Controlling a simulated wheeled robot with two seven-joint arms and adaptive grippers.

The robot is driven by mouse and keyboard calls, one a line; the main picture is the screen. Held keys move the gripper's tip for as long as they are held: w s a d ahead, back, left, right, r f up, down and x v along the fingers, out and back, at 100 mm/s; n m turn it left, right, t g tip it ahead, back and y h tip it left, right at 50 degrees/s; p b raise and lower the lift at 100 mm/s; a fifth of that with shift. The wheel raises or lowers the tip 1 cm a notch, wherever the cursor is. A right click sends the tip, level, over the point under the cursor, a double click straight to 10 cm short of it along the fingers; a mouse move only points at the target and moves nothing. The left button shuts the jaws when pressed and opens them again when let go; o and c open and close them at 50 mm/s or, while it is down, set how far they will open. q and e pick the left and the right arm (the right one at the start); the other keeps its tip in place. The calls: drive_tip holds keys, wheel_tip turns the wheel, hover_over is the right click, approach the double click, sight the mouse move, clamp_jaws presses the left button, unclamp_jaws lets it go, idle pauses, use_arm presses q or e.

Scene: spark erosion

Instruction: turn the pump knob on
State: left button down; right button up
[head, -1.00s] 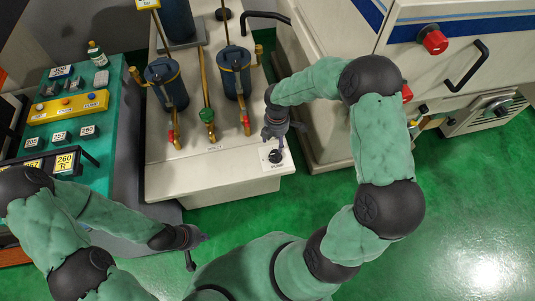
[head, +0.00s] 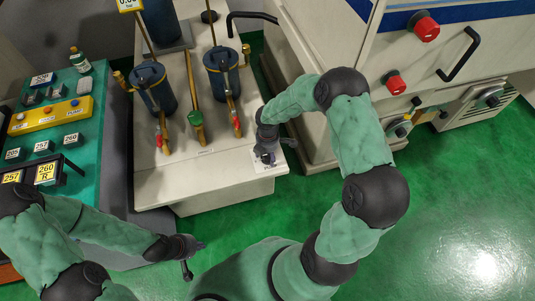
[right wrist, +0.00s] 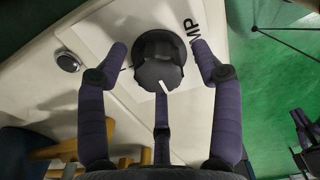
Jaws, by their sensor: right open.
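The pump knob (right wrist: 158,72) is a round black knob with a white pointer mark, on a pale plate with the letters "MP" visible in the right wrist view. In the head view the knob (head: 267,158) sits at the near right corner of the cream cabinet top (head: 205,180), mostly hidden by my right gripper (head: 266,146). My right gripper (right wrist: 160,75) is open, its dark fingers spread around the knob; I cannot tell whether they touch it. My left gripper (head: 196,253) is low at the left, away from the cabinet; its fingers are too small to read.
Two blue filter canisters (head: 152,88) (head: 223,73) with brass pipes and red-handled valves stand on the cabinet. A small round metal fitting (right wrist: 67,61) lies beside the knob plate. A teal bench (head: 93,120) is at left; a large machine (head: 320,40) is at right. Green floor is open at lower right.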

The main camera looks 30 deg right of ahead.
drive_tip(key=c, duration=1.1)
drive_tip(key=shift+m, duration=0.4)
drive_tip(key=shift+c, duration=0.2)
drive_tip(key=m+b, duration=0.1)
drive_tip(key=m, duration=0.2)
drive_tip(key=shift+f+m, duration=0.1)
drive_tip(key=shift+m, duration=0.2)
drive_tip(key=m+b, duration=0.1)
drive_tip(key=m, duration=0.3)
drive_tip(key=shift+m, duration=0.3)
drive_tip(key=m+b, duration=0.2)
drive_tip(key=m, duration=0.2)
drive_tip(key=shift+w+m+b, duration=0.1)
drive_tip(key=shift+m+b, duration=0.55)
drive_tip(key=shift+m, duration=1.85)
